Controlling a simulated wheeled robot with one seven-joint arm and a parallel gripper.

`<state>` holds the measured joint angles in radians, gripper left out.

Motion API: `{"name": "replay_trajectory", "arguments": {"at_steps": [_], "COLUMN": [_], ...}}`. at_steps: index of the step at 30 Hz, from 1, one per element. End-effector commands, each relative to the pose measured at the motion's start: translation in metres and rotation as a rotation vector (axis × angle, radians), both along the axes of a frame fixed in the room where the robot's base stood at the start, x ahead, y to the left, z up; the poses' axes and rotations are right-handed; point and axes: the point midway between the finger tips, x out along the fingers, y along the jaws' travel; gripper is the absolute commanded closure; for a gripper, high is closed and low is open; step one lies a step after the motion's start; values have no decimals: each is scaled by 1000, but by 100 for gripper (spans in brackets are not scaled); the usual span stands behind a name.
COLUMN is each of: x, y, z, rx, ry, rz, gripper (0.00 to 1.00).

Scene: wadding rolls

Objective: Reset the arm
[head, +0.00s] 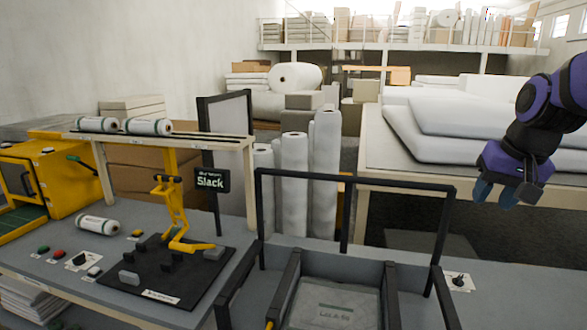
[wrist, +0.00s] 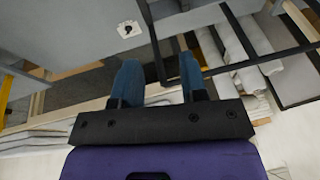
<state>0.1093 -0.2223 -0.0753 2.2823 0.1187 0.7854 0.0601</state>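My purple arm comes in from the right edge of the head view. My gripper (head: 494,193) hangs at the right, above the right part of the grey workbench (head: 520,300) and in front of the table of white wadding. In the wrist view my gripper (wrist: 158,80) shows two blue fingers set apart. The space between them is empty. Nothing is held.
A black frame (head: 355,178) rises from the bench around a grey tray. A yellow mechanism (head: 172,210) on a black plate, a shelf (head: 165,138) with rolls and a yellow machine (head: 45,175) stand left. A small switch (head: 458,281) lies below my gripper.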

Motion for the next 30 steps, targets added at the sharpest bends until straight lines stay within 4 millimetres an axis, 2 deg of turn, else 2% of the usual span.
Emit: {"name": "replay_trajectory", "arguments": {"at_steps": [1,6,15,21,30], "x": [-15,-63,-141,-167,-171], "y": [8,28,52,57,57], "z": [8,25,32,29,28], "rx": [-10,-47,-124,-155,-161], "ry": [-18,-61,-129,-153,-156], "rz": [26,108,235,275,283], "gripper": [61,61,61,61,61]}}
